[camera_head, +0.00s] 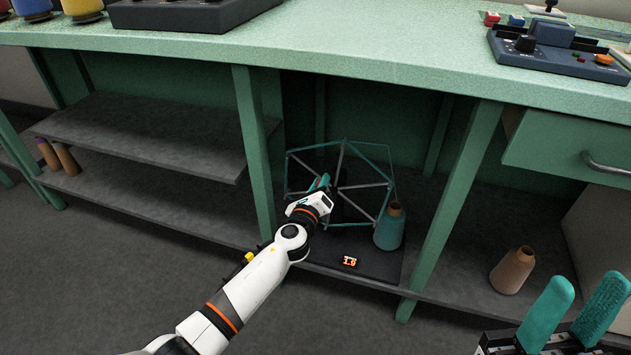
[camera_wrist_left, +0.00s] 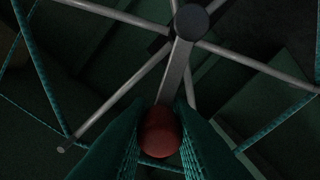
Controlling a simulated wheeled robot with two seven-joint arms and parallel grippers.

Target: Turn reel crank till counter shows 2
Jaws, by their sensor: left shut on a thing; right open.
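The reel (camera_head: 365,186), a frame of grey spokes with teal yarn round it, stands on a dark base under the bench. In the left wrist view its crank arm (camera_wrist_left: 177,75) runs from the dark hub to a red knob (camera_wrist_left: 161,132). My left gripper (camera_head: 322,184) is shut on this red crank knob, with a teal finger on either side. The small counter (camera_head: 349,261) on the base glows orange and seems to read 1.9. My right gripper (camera_head: 577,309) is open and empty at the lower right, away from the reel.
A teal yarn cone (camera_head: 389,228) stands on the base right of the reel. A brown cone (camera_head: 512,270) is on the lower shelf further right. Green bench legs (camera_head: 254,150) flank the reel bay. The green benchtop (camera_head: 330,48) lies above it.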

